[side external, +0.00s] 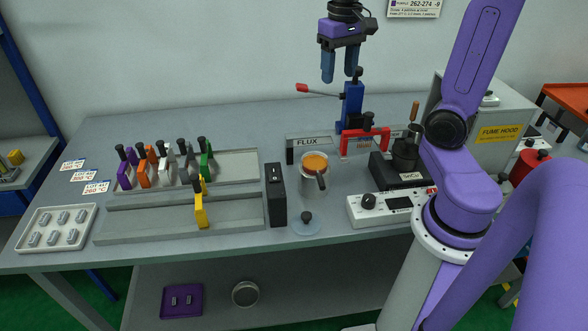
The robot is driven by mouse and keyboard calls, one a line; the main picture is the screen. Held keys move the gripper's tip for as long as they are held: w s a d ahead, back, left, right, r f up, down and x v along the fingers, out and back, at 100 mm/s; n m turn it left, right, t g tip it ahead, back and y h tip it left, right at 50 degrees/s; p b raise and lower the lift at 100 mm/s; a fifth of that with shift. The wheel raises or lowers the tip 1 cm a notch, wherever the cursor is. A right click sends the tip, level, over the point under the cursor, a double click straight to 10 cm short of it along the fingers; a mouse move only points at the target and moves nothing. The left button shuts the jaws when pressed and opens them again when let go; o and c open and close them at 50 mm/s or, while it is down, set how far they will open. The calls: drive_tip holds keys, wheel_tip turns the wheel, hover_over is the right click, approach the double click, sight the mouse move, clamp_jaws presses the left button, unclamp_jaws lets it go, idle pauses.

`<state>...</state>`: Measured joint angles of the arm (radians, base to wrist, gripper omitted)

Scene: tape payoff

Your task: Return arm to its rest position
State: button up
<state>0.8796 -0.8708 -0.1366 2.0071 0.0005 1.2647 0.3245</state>
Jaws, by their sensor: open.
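My arm is purple and rises at the right of the side external view. My gripper (340,78) hangs near the top middle, fingers pointing down. Its two blue fingers are apart with nothing between them. It is above the back of the grey bench (255,115), over or near a blue upright device (352,108) with a red-knobbed lever (302,88). I cannot tell the exact gap between them.
Several coloured holders (206,160) stand in a grey rack, a yellow one (201,208) in front. An orange-filled cup (314,173), black block (276,195), red frame (366,142) and control box (385,207) crowd the middle. A tray (50,230) lies left.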

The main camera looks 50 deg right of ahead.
drive_tip(key=s+a+f+n, duration=0.4)
drive_tip(key=s+a+n, duration=0.4)
drive_tip(key=s+a+f+n, duration=0.5)
drive_tip(key=s+a+n, duration=0.2)
drive_tip(key=s+n, duration=0.1)
drive_tip(key=shift+s+a, duration=0.4)
drive_tip(key=shift+s, duration=0.35)
drive_tip(key=shift+r, duration=0.1)
